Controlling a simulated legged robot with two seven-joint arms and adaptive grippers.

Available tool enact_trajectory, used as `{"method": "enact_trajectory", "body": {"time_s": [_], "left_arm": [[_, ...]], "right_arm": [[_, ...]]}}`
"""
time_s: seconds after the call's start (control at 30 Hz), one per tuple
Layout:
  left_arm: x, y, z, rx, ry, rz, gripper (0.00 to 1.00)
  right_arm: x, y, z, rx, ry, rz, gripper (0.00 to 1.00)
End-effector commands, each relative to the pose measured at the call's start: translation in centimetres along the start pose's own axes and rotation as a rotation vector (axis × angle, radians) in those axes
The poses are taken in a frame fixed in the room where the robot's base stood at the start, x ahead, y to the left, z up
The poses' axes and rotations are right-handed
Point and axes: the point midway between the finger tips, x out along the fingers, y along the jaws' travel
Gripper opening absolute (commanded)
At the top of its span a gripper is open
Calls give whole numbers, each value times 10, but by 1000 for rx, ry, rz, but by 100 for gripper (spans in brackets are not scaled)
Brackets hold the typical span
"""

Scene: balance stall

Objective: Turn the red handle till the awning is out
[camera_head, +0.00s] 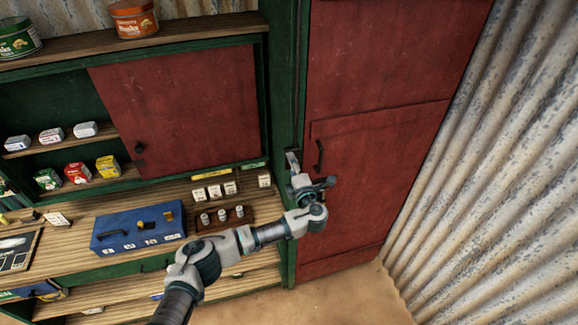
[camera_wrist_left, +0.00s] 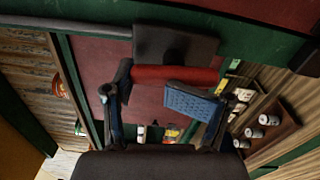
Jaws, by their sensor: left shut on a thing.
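The red handle (camera_wrist_left: 172,75) shows in the left wrist view as a short red bar below a dark grey block (camera_wrist_left: 175,43). My left gripper (camera_wrist_left: 160,88) is shut on this bar, with a finger at each side and a blue ridged pad on the right one. In the head view my left gripper (camera_head: 312,187) is at the green post beside the tall red door, just below a small grey metal bracket (camera_head: 292,160). There the gripper hides the red handle. The awning is not seen in either view. My right gripper is not in view.
A tall red door (camera_head: 370,160) with a dark pull is right of the post, by a corrugated wall (camera_head: 500,180). Left are shelves with small boxes, a red sliding panel (camera_head: 185,110), a blue box (camera_head: 138,228) and a brown tray with weights (camera_head: 225,218) on the counter.

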Motion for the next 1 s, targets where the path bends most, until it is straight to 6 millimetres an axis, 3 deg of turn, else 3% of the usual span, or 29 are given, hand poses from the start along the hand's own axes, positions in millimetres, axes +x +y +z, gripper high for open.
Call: {"method": "enact_trajectory", "body": {"time_s": [0.03,0.5,1.0], "left_arm": [[-5,-14,1,59,-12,-23,21],[-5,-14,-3,456,-20,-27,22],[-3,-16,-6,640,-21,-34,22]], "right_arm": [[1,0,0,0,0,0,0],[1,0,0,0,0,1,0],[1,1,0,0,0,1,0]]}}
